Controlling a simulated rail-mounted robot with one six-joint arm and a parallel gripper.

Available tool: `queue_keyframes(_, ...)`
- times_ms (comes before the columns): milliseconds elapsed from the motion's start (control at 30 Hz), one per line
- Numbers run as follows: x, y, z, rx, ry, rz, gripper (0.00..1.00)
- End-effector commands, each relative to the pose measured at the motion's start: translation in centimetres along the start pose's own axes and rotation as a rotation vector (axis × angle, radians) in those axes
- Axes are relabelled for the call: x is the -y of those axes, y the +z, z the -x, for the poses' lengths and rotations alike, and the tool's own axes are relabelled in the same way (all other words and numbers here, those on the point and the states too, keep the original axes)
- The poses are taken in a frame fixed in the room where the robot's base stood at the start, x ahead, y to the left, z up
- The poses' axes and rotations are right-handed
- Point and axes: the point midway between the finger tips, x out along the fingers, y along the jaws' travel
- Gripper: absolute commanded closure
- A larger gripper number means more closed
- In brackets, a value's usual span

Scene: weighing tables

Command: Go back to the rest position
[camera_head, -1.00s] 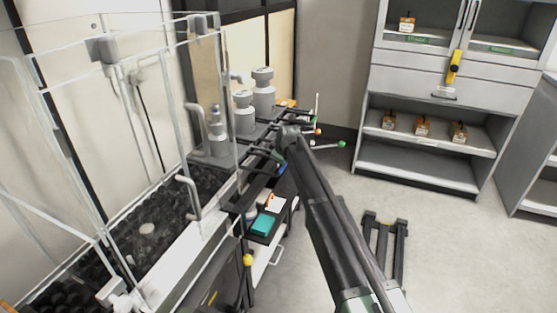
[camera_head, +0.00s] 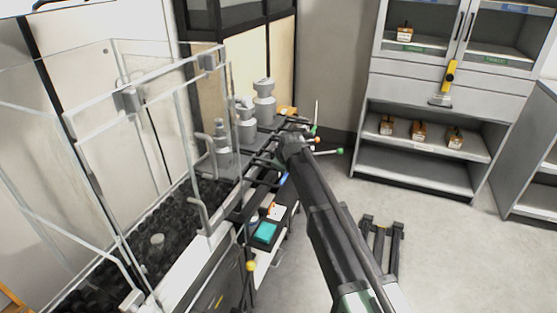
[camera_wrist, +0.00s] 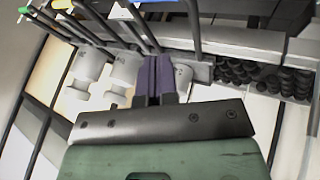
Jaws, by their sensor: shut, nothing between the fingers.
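My gripper (camera_wrist: 156,80) shows in the wrist view with its two dark purple fingers pressed together and nothing between them. In the head view my dark arm runs from the bottom up to the weighing table's edge, and my gripper is hard to make out at its far end. In the wrist view, grey-white cylindrical weights (camera_wrist: 125,72) stand behind and to the left of the fingers, with no visible contact. The same kind of weights (camera_head: 264,100) stand at the table's back end in the head view.
A glass-walled enclosure (camera_head: 150,100) with a dark pebbled bed (camera_head: 185,212) stands at left. A teal box (camera_head: 265,232) lies below the table edge. A grey cabinet (camera_head: 415,180) with small orange-brown boxes (camera_head: 418,130) stands at back right. The floor (camera_head: 455,250) at right is mostly clear.

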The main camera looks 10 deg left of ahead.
Motion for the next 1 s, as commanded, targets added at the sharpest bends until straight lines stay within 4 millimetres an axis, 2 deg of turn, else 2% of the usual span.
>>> queue_keyframes(33,-0.1,-0.1,1.0,0.000,0.000,0.000,1.00)
queue_keyframes(200,0.1,0.1,0.9,0.001,-0.002,-0.020,1.00)
queue_keyframes(267,0.5,0.4,0.9,0.020,-0.022,-0.089,1.00)
queue_keyframes(300,1.6,1.3,1.3,0.053,-0.052,-0.171,1.00)
queue_keyframes(367,4.6,4.2,3.6,0.124,-0.099,-0.313,1.00)
queue_keyframes(467,8.1,11.1,9.6,0.269,-0.142,-0.571,1.00)
queue_keyframes(500,9.3,14.0,12.3,0.329,-0.148,-0.673,1.00)
queue_keyframes(567,11.0,18.2,16.4,0.412,-0.149,-0.816,1.00)
queue_keyframes(600,12.2,20.9,19.1,0.464,-0.146,-0.906,1.00)
queue_keyframes(700,14.8,26.5,25.6,0.570,-0.131,-1.090,1.00)
queue_keyframes(800,16.4,30.3,30.4,0.620,-0.115,-1.191,1.00)
queue_keyframes(833,16.6,31.1,31.3,0.624,-0.109,-1.209,1.00)
queue_keyframes(900,16.1,32.4,32.6,0.627,-0.096,-1.249,1.00)
queue_keyframes(1000,15.5,33.2,32.6,0.628,-0.090,-1.269,1.00)
